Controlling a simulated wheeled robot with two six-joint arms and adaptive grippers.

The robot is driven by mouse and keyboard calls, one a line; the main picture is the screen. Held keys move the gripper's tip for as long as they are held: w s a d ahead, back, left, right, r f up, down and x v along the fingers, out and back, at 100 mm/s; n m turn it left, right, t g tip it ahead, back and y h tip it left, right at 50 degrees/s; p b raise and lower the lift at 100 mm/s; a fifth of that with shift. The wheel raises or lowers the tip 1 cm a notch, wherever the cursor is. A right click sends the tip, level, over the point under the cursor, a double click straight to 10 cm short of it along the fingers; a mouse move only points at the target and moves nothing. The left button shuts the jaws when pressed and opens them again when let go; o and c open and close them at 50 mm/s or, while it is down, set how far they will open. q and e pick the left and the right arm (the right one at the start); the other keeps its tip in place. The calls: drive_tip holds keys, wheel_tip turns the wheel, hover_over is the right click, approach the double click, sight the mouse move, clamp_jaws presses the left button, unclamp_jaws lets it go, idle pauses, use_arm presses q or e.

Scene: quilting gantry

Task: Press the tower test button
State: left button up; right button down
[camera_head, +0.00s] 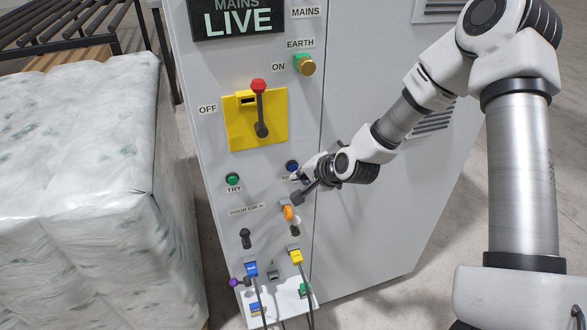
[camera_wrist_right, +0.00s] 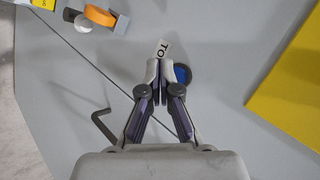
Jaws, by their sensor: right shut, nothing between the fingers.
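The blue button (camera_head: 292,166) sits on the grey cabinet front, above a label starting "TO" (camera_head: 287,178) that my right gripper partly covers. My right gripper (camera_head: 297,186) is at the panel just below the button. In the right wrist view, the shut, empty fingers (camera_wrist_right: 160,70) point at the label (camera_wrist_right: 163,48). The blue button (camera_wrist_right: 183,75) lies right beside one finger, which hides part of its edge. I cannot tell whether the fingers touch the panel. My left gripper is out of view.
A green TRY button (camera_head: 232,179) is left of the blue one. The yellow switch plate (camera_head: 238,135) with a red-tipped lever is above. An orange knob (camera_head: 288,212), a black handle (camera_head: 245,235) and cabled plugs are below. A wrapped pallet load (camera_head: 80,180) stands left.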

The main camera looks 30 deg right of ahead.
idle(0.4)
drive_tip(key=shift+w+d+b, duration=0.1)
drive_tip(key=shift+w+b, duration=0.2)
drive_tip(key=shift+w, duration=0.15)
drive_tip(key=shift+w+d+b, duration=0.1)
drive_tip(key=shift+w+b, duration=0.3)
drive_tip(key=shift+w, duration=0.05)
idle(0.4)
drive_tip(key=shift+s, duration=0.1)
drive_tip(key=shift+s+a+p, duration=0.2)
drive_tip(key=shift+s+p, duration=0.25)
drive_tip(key=shift+s, duration=0.35)
drive_tip(key=s+p, duration=0.1)
drive_tip(key=s, duration=0.1)
drive_tip(key=s+a, duration=0.1)
drive_tip(key=s, duration=0.2)
drive_tip(key=shift+a+p, duration=0.1)
drive_tip(key=shift+p, duration=0.3)
